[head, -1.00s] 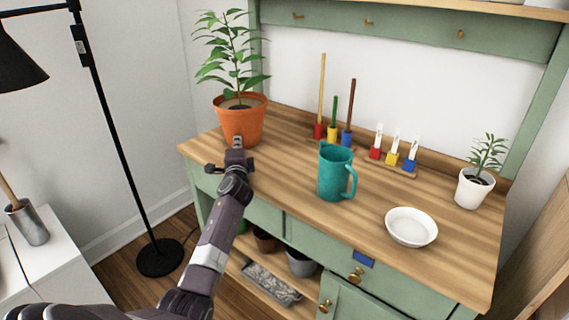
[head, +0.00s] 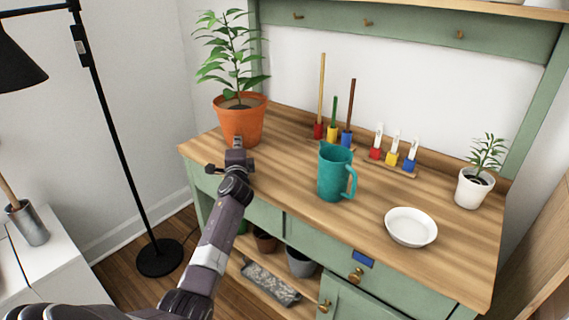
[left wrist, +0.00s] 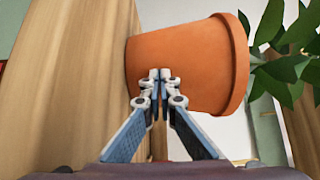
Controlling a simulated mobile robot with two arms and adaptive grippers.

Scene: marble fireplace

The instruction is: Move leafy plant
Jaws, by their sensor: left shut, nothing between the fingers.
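The leafy plant (head: 230,55) stands upright in an orange terracotta pot (head: 240,119) at the left back of the wooden worktop. My left gripper (head: 238,148) is in front of the pot, low near its base. In the left wrist view the gripper (left wrist: 159,75) has its fingertips together, with nothing between them. The terracotta pot (left wrist: 190,60) fills the middle of that view behind the fingertips, and some leaves (left wrist: 285,60) show at the right. I cannot tell whether the fingertips touch the pot. My right gripper is not in view.
A teal pitcher (head: 335,175) stands right of the pot. A white bowl (head: 411,227) and a small potted plant (head: 474,187) are farther right. Several colored-base tools stand along the back. A black floor lamp (head: 115,140) is at the left. The worktop (head: 285,200) is clear before the pitcher.

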